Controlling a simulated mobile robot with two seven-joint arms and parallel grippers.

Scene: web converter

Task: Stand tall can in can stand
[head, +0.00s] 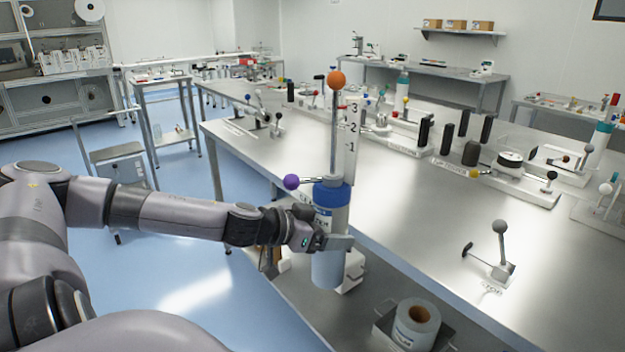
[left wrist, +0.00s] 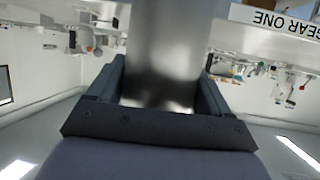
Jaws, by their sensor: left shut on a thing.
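The tall can (head: 331,213), grey with a blue top band, is upright in my left gripper (head: 334,242), in front of the near table edge. In the left wrist view the gripper (left wrist: 162,85) has a finger on each side of a smooth grey cylinder (left wrist: 165,50). In the head view the can's lower end hangs below the gripper, beside the table front. A white bracket-like piece (head: 353,272) shows partly behind the can; I cannot tell whether it is the can stand. My right gripper is not in view.
A lever with an orange ball (head: 337,79), a purple-ball lever (head: 291,182) and a numbered scale (head: 351,140) stand close behind the can. A roll (head: 416,325) sits low at the front. The steel table (head: 420,215) is bare in its middle. A "GEAR ONE" plate (left wrist: 275,20) shows in the left wrist view.

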